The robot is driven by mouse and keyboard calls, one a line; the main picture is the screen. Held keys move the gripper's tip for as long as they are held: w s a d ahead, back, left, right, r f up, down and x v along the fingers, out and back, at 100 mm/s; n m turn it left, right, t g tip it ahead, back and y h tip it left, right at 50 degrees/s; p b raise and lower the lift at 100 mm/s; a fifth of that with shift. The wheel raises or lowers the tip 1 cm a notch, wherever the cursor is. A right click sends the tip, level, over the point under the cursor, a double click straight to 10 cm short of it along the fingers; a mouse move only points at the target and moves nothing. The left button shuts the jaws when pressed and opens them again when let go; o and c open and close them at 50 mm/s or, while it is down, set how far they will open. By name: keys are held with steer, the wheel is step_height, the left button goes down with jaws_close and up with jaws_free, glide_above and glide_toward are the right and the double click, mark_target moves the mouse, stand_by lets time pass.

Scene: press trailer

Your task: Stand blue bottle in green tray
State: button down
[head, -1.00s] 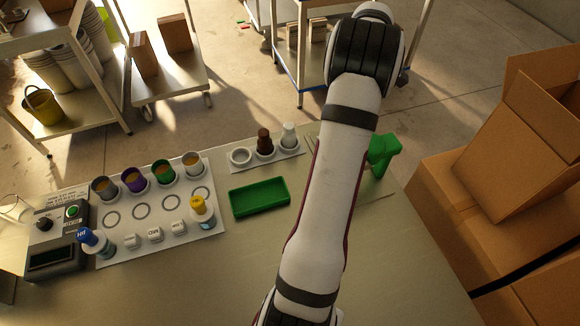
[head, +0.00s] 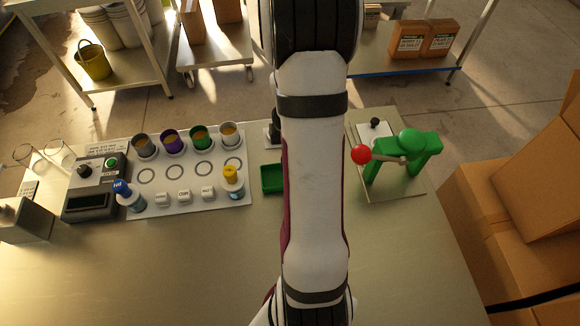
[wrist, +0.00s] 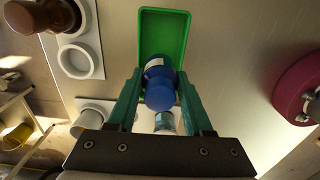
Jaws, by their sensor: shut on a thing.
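The blue bottle (wrist: 155,68), with a white label patch, is between the two teal fingers of my gripper (wrist: 160,103) in the wrist view. My gripper is shut on it. The green tray (wrist: 183,20) lies beyond the bottle in the wrist view, and the bottle overlaps its near end in the picture. I cannot tell whether the bottle touches the tray floor. In the head view only the left part of the green tray (head: 271,180) shows. My arm hides the rest, and I cannot make out the bottle or my gripper there.
A brown bottle (wrist: 24,18) and an empty white ring holder (wrist: 75,57) are beside the tray. A white mat (head: 190,177) with cups, a blue-capped bottle (head: 128,196) and a yellow-capped bottle (head: 232,184) lies left. A green press with a red knob (head: 361,154) stands right. The front table is clear.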

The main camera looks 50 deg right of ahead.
steer(key=shift+f, duration=1.8)
steer(key=shift+f, duration=0.1)
steer(key=shift+c, duration=1.5)
jaws_free()
